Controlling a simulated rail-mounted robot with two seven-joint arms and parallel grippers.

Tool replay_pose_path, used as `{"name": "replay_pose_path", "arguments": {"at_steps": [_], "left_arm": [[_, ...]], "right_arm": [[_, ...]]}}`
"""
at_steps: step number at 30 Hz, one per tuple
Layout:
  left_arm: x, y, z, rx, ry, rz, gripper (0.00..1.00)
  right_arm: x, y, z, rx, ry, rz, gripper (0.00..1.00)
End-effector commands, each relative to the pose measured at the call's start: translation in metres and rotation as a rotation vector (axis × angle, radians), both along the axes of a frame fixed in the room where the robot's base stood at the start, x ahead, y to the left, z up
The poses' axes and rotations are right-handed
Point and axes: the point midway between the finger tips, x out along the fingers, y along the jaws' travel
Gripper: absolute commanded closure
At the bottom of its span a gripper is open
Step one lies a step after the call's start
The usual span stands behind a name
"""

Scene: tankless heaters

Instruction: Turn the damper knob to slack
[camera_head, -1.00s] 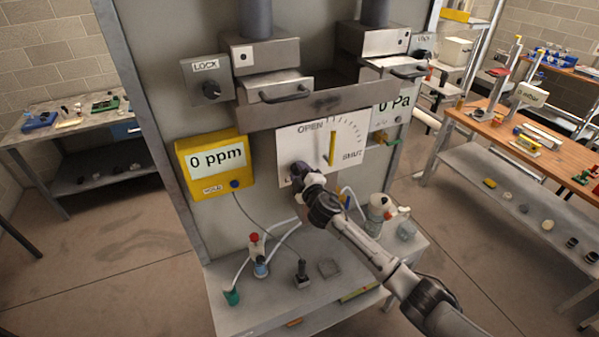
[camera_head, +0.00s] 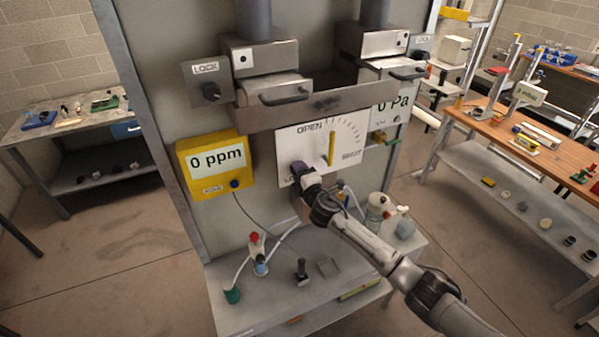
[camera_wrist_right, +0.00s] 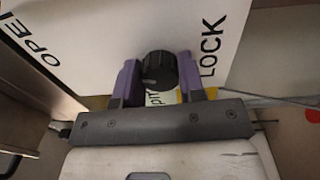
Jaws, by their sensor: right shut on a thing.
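The white damper plate (camera_head: 347,140) reads OPEN at its top left and SHUT at its lower right. Its yellow pointer (camera_head: 332,149) stands nearly upright. A round black knob (camera_wrist_right: 158,70) sits on the plate beside the word LOCK, most of which is hidden in the head view. My right gripper (camera_head: 298,170) is at the plate's lower left corner. In the right wrist view its purple fingers (camera_wrist_right: 158,82) stand on both sides of this knob, shut on it. I cannot read the knob's setting or see the word slack. My left gripper is not in view.
A yellow meter (camera_head: 212,167) reading 0 ppm hangs left of the plate. A black lock knob (camera_head: 211,92) and drawer handles (camera_head: 284,95) are above. Below, a shelf (camera_head: 235,312) holds small bottles, tubes and a black joystick-like part (camera_head: 302,270).

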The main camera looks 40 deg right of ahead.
Motion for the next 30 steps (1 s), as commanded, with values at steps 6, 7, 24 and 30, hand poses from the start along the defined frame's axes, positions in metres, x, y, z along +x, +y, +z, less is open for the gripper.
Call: {"name": "replay_pose_path", "arguments": {"at_steps": [6,7,24,30], "left_arm": [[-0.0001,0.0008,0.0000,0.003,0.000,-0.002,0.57],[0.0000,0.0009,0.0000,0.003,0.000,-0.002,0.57],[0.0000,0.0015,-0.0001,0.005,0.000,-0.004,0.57],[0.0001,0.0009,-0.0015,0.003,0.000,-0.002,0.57]], "right_arm": [[0.0002,0.0003,0.0004,-0.001,-0.001,0.001,0.87],[0.0001,0.0003,0.0005,-0.001,-0.001,0.001,0.87],[-0.0001,0.0002,0.0000,0.000,0.000,0.000,0.38],[-0.0090,0.0017,-0.0019,-0.001,0.001,0.000,0.38]]}}
